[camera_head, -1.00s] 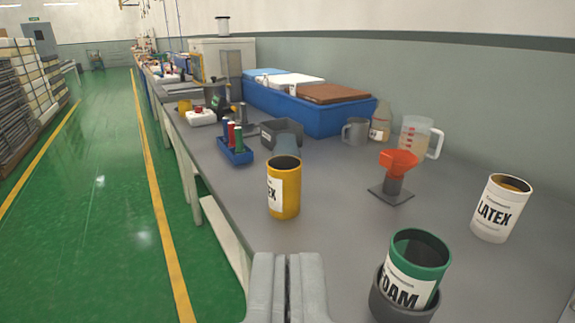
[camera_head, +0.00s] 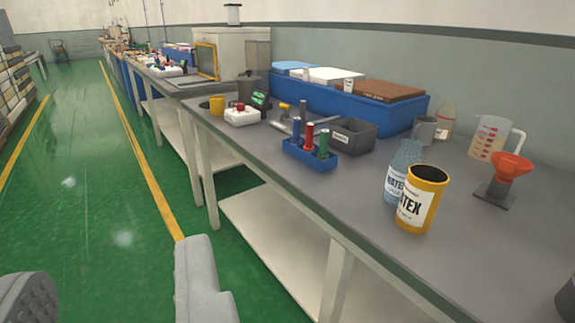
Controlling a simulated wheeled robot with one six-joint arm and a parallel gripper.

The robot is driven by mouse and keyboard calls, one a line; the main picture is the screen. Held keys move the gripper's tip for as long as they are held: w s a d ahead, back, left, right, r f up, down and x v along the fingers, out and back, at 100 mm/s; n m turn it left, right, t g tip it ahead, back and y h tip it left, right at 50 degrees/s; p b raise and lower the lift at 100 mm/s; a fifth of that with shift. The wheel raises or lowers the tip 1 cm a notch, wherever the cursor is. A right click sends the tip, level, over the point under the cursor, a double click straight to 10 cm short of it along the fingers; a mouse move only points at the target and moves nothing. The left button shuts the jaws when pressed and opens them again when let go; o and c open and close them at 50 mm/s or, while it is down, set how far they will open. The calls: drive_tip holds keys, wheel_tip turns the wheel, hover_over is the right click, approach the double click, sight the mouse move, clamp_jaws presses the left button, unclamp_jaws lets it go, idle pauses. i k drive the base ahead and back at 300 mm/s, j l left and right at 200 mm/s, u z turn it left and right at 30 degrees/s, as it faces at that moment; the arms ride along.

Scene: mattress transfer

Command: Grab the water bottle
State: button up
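The water bottle (camera_head: 406,158) is clear and bluish with a white label. It stands upright near the front edge of the grey table (camera_head: 480,240), right of centre. The yellow can with a LATEX label (camera_head: 422,200) stands in front of it and hides its lower right part. My gripper (camera_head: 118,297) is at the bottom left with its two fingers wide apart and nothing between them. It is over the green floor, left of the table and well apart from the bottle.
A blue holder (camera_head: 310,158) with coloured tubes and a grey bin (camera_head: 352,136) stand left of the bottle. A red funnel on a stand (camera_head: 505,176) and a measuring jug (camera_head: 493,138) are to the right. A big blue crate (camera_head: 345,104) is behind.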

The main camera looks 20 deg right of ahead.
sight(410, 153)
drive_tip(key=i+j+u, duration=0.15)
drive_tip(key=i+j, duration=0.15)
drive_tip(key=i, duration=0.2)
drive_tip(key=i+j+u, duration=0.15)
drive_tip(key=i, duration=0.4)
drive_tip(key=i+j+u, duration=0.15)
drive_tip(key=i, duration=0.4)
drive_tip(key=i+z, duration=0.45)
drive_tip(key=i+j+z, duration=0.15)
drive_tip(key=z, duration=0.3)
drive_tip(key=i+j+z, duration=0.3)
drive_tip(key=z, duration=0.15)
drive_tip(key=i+z, duration=0.15)
drive_tip(key=z, duration=0.35)
drive_tip(key=i+j+z, duration=0.15)
drive_tip(key=z, duration=0.3)
drive_tip(key=i+j+z, duration=0.15)
drive_tip(key=z, duration=0.35)
drive_tip(key=i+j+z, duration=0.1)
drive_tip(key=z, duration=0.4)
drive_tip(key=i+j+z, duration=0.15)
drive_tip(key=z, duration=0.15)
drive_tip(key=j+z, duration=0.3)
drive_tip(key=i+j+z, duration=0.1)
drive_tip(key=j+z, duration=0.2)
drive_tip(key=j, duration=0.1)
